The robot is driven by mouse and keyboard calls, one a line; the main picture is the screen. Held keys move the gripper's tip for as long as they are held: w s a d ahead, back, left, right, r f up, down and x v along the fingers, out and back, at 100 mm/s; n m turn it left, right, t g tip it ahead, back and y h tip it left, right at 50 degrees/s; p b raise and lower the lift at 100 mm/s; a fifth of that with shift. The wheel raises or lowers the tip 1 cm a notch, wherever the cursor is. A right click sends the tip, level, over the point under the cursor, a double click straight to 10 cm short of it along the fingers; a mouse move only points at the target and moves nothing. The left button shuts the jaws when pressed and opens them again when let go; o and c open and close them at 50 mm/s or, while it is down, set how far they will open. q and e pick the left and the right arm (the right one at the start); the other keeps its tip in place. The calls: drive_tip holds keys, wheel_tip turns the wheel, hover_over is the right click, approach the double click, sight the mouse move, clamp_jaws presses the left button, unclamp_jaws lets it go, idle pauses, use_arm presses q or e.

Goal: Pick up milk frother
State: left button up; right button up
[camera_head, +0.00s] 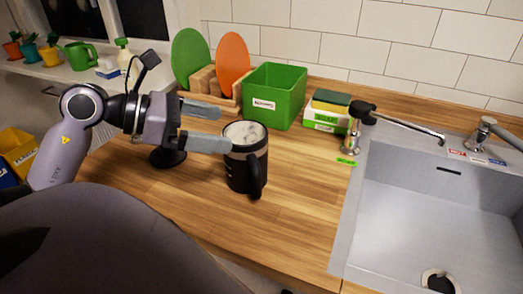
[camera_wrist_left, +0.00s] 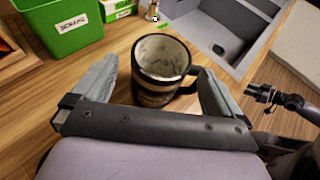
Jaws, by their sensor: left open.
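The milk frother (camera_head: 246,172), a dark cup with a pale rim and a black handle, stands upright on the wooden counter in the head view. It also shows in the left wrist view (camera_wrist_left: 158,75), with whitish, mottled insides and its handle toward the right. My left gripper (camera_head: 226,129) is open. In the head view its two grey fingers reach in from the left, with their tips close to the frother's upper part. In the left wrist view the fingers (camera_wrist_left: 158,68) lie either side of the frother. Contact cannot be told.
A green bin (camera_head: 275,95) stands behind the frother, beside a rack with green and orange discs (camera_head: 233,62). Stacked sponges and boxes (camera_head: 328,108) stand right of it. The sink (camera_head: 440,215) is at right. A black round-based object (camera_head: 168,157) is below my gripper. Counter front is clear.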

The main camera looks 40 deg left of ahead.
sight(245, 135)
use_arm(q)
drive_tip(key=shift+p+x, duration=0.8)
drive_tip(key=shift+x, duration=2.6)
drive_tip(key=shift+s+d+f, duration=0.1)
drive_tip(key=shift+s+f, duration=0.05)
drive_tip(key=shift+f, duration=0.05)
drive_tip(key=c, duration=1.5)
